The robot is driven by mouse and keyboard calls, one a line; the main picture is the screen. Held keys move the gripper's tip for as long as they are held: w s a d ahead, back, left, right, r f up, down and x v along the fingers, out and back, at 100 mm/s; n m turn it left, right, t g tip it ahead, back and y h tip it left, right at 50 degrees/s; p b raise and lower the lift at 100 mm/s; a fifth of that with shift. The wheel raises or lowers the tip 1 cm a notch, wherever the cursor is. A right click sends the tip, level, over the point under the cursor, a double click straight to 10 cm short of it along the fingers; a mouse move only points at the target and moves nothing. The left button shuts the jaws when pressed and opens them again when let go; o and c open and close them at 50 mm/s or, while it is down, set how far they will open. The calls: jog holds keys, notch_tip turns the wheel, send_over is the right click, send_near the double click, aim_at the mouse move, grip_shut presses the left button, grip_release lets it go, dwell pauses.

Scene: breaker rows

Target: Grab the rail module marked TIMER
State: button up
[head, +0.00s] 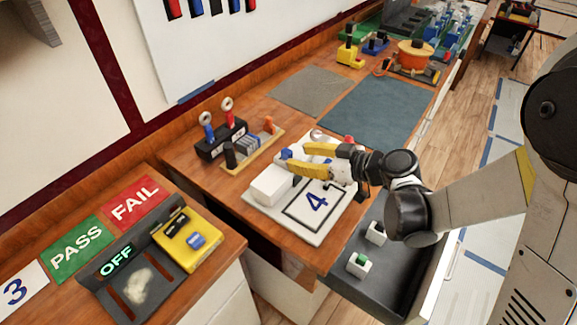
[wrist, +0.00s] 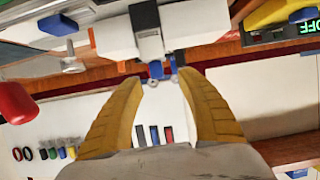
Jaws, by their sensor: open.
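No TIMER marking can be read in either view, so I cannot tell which module carries it. A white block-shaped unit (head: 270,185) sits on the white board marked 4 (head: 317,201). A white body with a dark grey band (wrist: 180,25), perhaps the same unit, shows just beyond my fingertips in the wrist view. My gripper (head: 298,158) has yellow fingers and hangs over the back of the board. In the wrist view my gripper (wrist: 158,77) is open, with nothing held between the fingers. My fingers and wrist hide part of the board.
A wooden tray (head: 262,150) and a black holder (head: 221,140) stand behind the board. A yellow box (head: 188,238) stands left. The blue-grey mat (head: 375,112) is clear.

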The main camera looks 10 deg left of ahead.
aim_at(291, 154)
jog(key=x, duration=0.2)
jog(key=b+x, duration=0.2)
jog(key=x, duration=0.1)
jog(key=shift+w+a+f, duration=0.15)
jog(key=shift+w+f, duration=0.05)
jog(key=shift+w, duration=0.2)
jog(key=shift+r, duration=0.1)
grip_shut()
